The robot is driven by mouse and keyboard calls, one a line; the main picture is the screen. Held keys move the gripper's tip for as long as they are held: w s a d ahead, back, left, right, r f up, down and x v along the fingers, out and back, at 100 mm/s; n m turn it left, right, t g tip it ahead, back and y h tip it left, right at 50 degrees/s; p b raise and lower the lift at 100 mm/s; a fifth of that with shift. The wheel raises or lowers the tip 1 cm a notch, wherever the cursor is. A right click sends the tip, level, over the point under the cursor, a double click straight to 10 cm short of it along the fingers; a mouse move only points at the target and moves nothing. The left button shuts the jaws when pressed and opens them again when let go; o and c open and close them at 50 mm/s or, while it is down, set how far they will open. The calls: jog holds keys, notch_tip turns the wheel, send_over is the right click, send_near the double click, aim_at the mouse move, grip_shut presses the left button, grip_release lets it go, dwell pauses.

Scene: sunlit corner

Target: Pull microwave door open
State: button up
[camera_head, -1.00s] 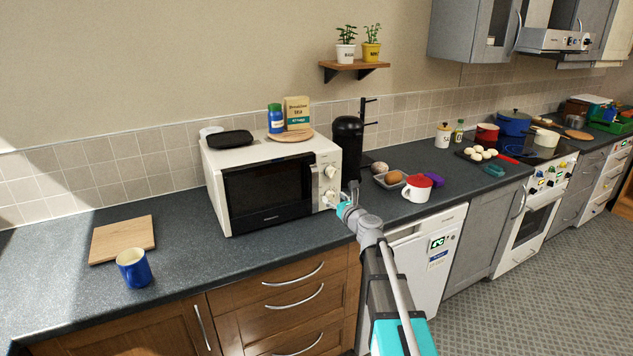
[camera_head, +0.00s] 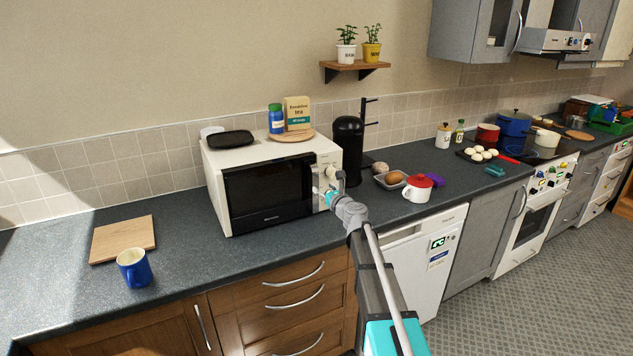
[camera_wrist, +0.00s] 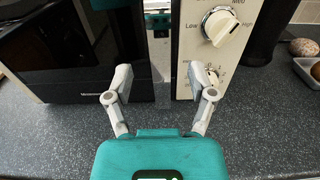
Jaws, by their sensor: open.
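The white microwave (camera_head: 218,170) stands on the dark counter, and its black door (camera_head: 268,190) looks shut in the head view. My gripper (camera_head: 327,197) is at the front, by the door's right edge and the control panel. In the wrist view my gripper (camera_wrist: 161,80) is open, with nothing held. Its left finger is before the black door (camera_wrist: 60,60) and its right finger before the white control panel (camera_wrist: 190,50). A pale upright strip (camera_wrist: 161,60) shows between the fingers; I cannot tell whether they touch anything.
A dial (camera_wrist: 220,27) sticks out on the panel beside my right finger. A blue mug (camera_head: 134,268) and a wooden board (camera_head: 122,240) lie left of the microwave. A tea box (camera_head: 297,113) stands on top. The counter directly before the door is clear.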

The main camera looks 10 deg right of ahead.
aim_at(316, 181)
jog(key=x, duration=0.6)
jog(key=shift+w+a, duration=0.1)
jog(key=shift+w, duration=0.2)
grip_shut()
